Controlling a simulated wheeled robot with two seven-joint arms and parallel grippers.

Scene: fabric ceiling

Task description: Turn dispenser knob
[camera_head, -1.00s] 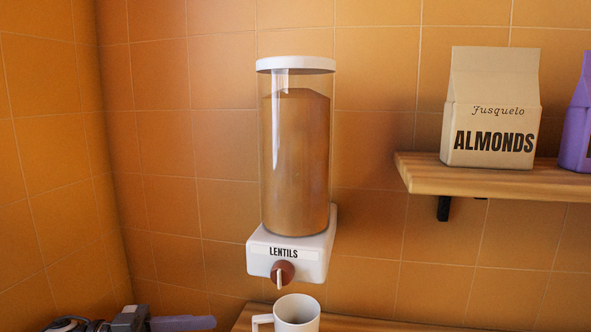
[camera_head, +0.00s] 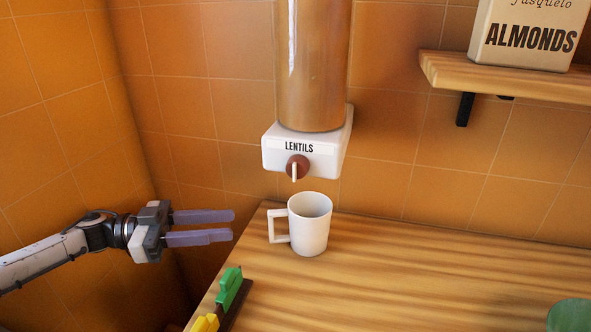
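The lentil dispenser (camera_head: 313,70) hangs on the tiled wall, with a clear brown-filled cylinder above a white base labelled LENTILS. Its round reddish-brown knob (camera_head: 303,168) is on the front of the base, with a pale handle bar that stands about upright. A white mug (camera_head: 312,226) stands on the wooden counter below the knob, its handle to the left. My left gripper (camera_head: 234,226) is open and empty, its two purple fingers pointing right, left of the mug and lower than the knob. It touches nothing. My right gripper is not in view.
The wooden counter (camera_head: 400,270) is mostly clear to the right of the mug. A green and yellow item (camera_head: 230,286) sits at its left front edge, and a green cup (camera_head: 570,315) is at the lower right. A wall shelf (camera_head: 510,78) holds an almonds bag (camera_head: 525,38).

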